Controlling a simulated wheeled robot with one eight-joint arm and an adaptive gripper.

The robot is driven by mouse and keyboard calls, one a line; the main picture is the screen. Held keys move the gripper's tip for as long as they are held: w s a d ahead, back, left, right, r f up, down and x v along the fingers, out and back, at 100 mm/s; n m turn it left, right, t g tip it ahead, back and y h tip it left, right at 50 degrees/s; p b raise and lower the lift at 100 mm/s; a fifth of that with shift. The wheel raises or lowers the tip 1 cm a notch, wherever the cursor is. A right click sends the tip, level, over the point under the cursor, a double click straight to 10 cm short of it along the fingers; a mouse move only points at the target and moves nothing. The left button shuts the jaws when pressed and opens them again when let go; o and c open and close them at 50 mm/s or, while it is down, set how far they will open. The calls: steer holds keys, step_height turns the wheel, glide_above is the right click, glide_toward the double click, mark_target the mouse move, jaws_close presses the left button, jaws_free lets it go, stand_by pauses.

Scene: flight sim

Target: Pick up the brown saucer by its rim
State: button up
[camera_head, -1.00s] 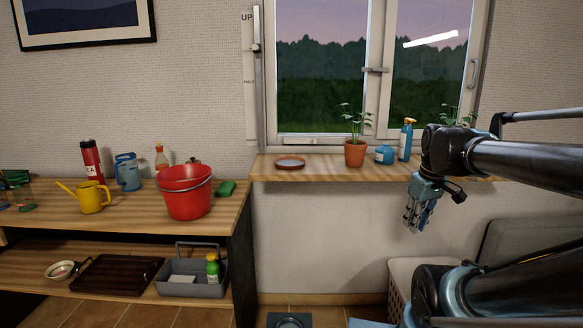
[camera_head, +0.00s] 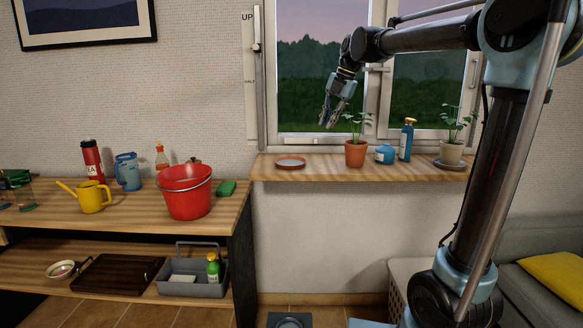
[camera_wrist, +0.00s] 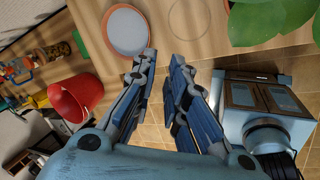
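The brown saucer (camera_head: 290,162) lies flat on the left part of the wooden windowsill (camera_head: 330,173), with a reddish-brown rim and a paler grey-looking inside. It also shows in the wrist view (camera_wrist: 127,31), at the top, beyond and left of my fingertips. My gripper (camera_head: 327,122) is above the sill, up and to the right of the saucer, pointing down. In the wrist view my gripper's blue fingers (camera_wrist: 163,65) are apart with nothing between them. The gripper does not touch the saucer.
A potted plant (camera_head: 355,152) stands on the sill right of the saucer, below my gripper. A blue pot (camera_head: 384,154), a spray bottle (camera_head: 406,140) and another plant (camera_head: 452,150) stand farther right. A red bucket (camera_head: 187,192) is on the left bench. The sill around the saucer is clear.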

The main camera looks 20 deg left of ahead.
steer(key=a+n, duration=0.2)
glide_above(305, 167)
steer(key=d, duration=0.2)
step_height(305, 167, down, 11)
steer(key=shift+w+a+r, duration=0.15)
steer(key=shift+s+x, duration=0.2)
steer(key=shift+x, duration=1.1)
steer(key=shift+s+x, duration=0.15)
steer(key=shift+x, duration=1.1)
jaws_close()
